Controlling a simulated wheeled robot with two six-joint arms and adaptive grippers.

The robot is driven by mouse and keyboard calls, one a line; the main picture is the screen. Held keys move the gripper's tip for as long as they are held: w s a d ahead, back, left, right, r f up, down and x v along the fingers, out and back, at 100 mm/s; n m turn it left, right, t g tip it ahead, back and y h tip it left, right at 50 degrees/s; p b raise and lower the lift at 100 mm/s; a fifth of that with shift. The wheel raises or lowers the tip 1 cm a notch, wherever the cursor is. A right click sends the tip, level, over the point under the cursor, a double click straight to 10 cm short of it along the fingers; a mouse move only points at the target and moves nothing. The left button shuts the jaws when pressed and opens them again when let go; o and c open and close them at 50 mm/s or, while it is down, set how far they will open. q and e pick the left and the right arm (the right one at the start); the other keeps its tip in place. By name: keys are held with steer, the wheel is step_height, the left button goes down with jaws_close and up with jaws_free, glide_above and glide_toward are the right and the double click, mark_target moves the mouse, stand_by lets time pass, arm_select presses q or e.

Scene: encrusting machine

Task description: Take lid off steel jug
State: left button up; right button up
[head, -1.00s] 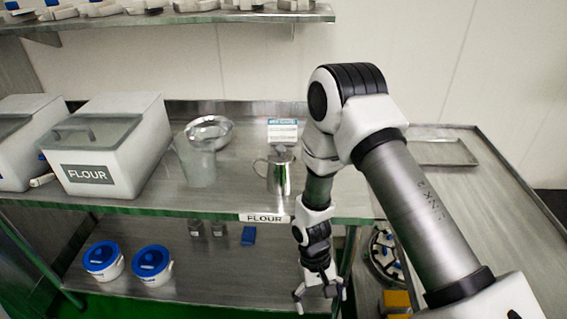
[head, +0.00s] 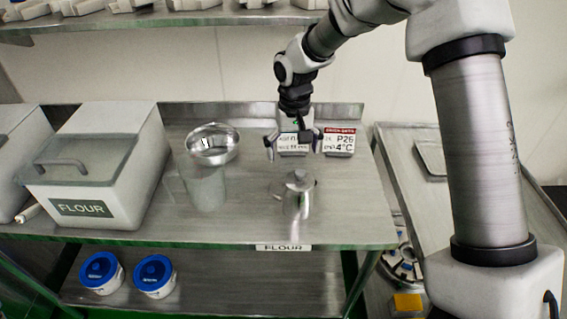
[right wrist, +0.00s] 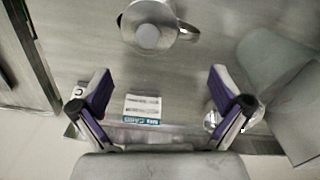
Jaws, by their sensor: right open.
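The steel jug (head: 298,204) stands upright on the steel table in the head view, with its handle to the left. Its lid (head: 299,180), with a small knob, sits on top. In the right wrist view the jug (right wrist: 185,32) and its lid (right wrist: 148,36) show at the top, beyond the fingers, seen from above. My right gripper (head: 293,148) is open and empty, above and slightly behind the jug, apart from it. It also shows in the right wrist view (right wrist: 165,108) with its fingers spread wide. My left gripper is out of view.
A clear measuring pitcher (head: 205,187) and a steel bowl (head: 212,145) stand left of the jug. A white flour bin (head: 95,170) is further left. Label cards (head: 339,142) stand behind the jug. Blue-lidded tubs (head: 154,277) sit on the lower shelf.

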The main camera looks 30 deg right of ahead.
mark_target(301, 173)
steer(key=s, duration=0.1)
steer(key=s+f+p, duration=0.1)
steer(key=s+f, duration=0.1)
steer(key=shift+s+d, duration=0.3)
steer(key=shift+s, duration=0.05)
steer(key=f, duration=0.1)
steer(key=w+f, duration=0.1)
steer(key=f, duration=0.1)
steer(key=f+p, duration=0.1)
steer(key=shift+w+f, duration=0.15)
steer(key=shift+w, duration=0.25)
steer(key=shift+c, duration=0.4)
steer(key=shift+s+r, duration=0.2)
steer(key=shift+s, duration=0.2)
steer(key=c, duration=0.6)
steer(key=shift+s+r, duration=0.1)
steer(key=c, duration=1.2)
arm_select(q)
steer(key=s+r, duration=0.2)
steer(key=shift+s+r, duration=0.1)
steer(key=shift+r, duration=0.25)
arm_select(e)
steer(key=shift+a, duration=0.1)
jaws_close()
